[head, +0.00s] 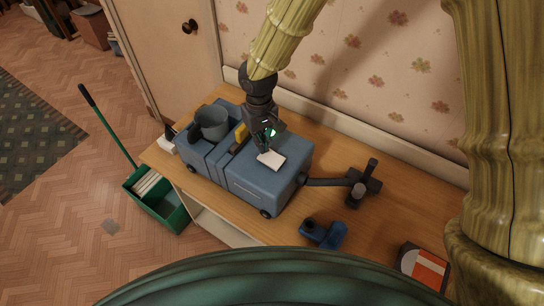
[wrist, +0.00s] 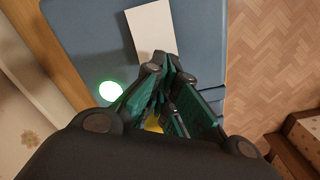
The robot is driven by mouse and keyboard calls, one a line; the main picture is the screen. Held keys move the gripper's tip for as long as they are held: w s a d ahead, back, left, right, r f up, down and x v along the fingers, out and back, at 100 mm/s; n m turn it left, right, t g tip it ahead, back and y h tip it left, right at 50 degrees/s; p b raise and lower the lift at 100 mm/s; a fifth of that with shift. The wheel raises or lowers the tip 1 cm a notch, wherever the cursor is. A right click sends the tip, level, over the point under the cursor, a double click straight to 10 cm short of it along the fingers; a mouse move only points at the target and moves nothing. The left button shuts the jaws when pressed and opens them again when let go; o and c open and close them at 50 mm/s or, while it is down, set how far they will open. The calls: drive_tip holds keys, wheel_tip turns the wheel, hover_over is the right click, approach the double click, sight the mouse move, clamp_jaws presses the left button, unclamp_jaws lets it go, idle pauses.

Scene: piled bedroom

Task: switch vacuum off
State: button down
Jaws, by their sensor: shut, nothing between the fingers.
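The vacuum (head: 247,190) is a blue boxy machine with small dark wheels, standing on a wooden table. A white rectangular plate (head: 271,159) lies on its top; it also shows in the wrist view (wrist: 150,28). A round light (wrist: 110,91) glows white with a green rim on the blue top, left of my fingers in the wrist view. In the head view a green glow shows beside my fingers. My gripper (head: 263,146) points down over the vacuum's top, its fingers shut and empty near the white plate. I cannot tell if the fingertips (wrist: 165,66) touch the top.
The table (head: 300,112) meets a flowered wall behind. A grey cup-like part (head: 212,122) and a yellow piece (head: 241,135) sit on the vacuum. A dark hose fitting (head: 362,185), a blue object (head: 324,233) and an orange-and-white box (head: 424,266) lie right.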

drive_tip(key=shift+f+b, duration=0.75)
drive_tip(key=shift+f, duration=0.6)
drive_tip(key=shift+r+p, duration=0.25)
drive_tip(key=shift+p, duration=0.05)
idle(0.4)
drive_tip(key=shift+w+a, duration=0.1)
drive_tip(key=shift+a, duration=0.05)
drive_tip(key=shift+w+a+r+p, duration=0.1)
drive_tip(key=shift+w+a+p, duration=0.15)
drive_tip(key=shift+w+a, duration=0.4)
drive_tip(key=shift+w+a+r+p, duration=0.1)
drive_tip(key=shift+w+a+p, duration=0.25)
drive_tip(key=shift+a, duration=0.5)
drive_tip(key=shift+w+a+r+p, duration=0.1)
drive_tip(key=shift+w+a+p, duration=0.05)
drive_tip(key=shift+w+a, duration=0.55)
drive_tip(key=shift+r, duration=0.1)
drive_tip(key=shift+r+p, duration=0.6)
drive_tip(key=shift+r, duration=0.15)
wheel_tip(320, 180, up, 6)
drive_tip(key=p, duration=0.4)
drive_tip(key=shift+r, duration=0.15)
